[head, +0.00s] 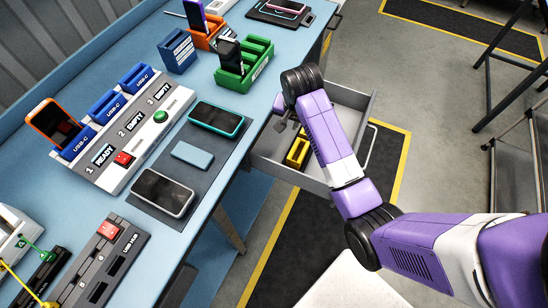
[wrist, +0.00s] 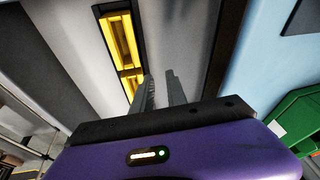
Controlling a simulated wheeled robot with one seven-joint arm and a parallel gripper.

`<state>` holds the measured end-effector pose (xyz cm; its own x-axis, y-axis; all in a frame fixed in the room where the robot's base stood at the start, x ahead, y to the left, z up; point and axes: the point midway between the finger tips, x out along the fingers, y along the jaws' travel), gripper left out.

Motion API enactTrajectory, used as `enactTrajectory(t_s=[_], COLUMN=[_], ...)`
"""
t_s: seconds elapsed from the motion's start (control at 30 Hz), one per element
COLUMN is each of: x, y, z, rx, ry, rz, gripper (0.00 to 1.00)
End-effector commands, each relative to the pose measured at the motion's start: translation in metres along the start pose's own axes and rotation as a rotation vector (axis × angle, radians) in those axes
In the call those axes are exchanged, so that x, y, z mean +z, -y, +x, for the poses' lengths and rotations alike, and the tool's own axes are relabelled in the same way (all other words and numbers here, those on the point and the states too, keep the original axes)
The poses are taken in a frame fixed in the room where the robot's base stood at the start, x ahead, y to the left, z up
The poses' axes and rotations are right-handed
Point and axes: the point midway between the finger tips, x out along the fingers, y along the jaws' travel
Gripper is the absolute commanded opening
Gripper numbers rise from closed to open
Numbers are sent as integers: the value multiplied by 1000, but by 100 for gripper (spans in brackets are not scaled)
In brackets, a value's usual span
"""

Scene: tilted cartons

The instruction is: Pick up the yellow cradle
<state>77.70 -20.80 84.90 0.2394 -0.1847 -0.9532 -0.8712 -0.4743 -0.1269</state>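The yellow cradle (head: 297,152) lies inside the open drawer (head: 265,160), partly hidden by my arm in the head view. In the wrist view the yellow cradle (wrist: 119,40) shows as a long yellow frame with a dark inside, ahead and to the left of my fingers. My gripper (wrist: 158,76) has two grey fingers with a gap between them and nothing held. The fingertips stand apart from the cradle, though the exact distance is hard to tell.
The blue table (head: 225,165) borders the drawer on the left. A green rack (head: 258,60) stands near the table edge.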

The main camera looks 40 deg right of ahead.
Motion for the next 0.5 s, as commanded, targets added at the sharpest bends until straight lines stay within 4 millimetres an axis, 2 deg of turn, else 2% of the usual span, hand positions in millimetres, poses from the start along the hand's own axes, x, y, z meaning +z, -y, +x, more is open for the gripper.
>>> enactTrajectory(t_s=[0.03, 0.1, 0.2, 0.5], x=[16, 29, 39, 45], y=[-13, -26, -35, -40], z=[5, 6, 3, 27], rx=[54, 107, 148, 158], ry=[56, 108, 145, 152], rz=[29, 66, 103, 124], gripper=[18, 18, 18, 18])
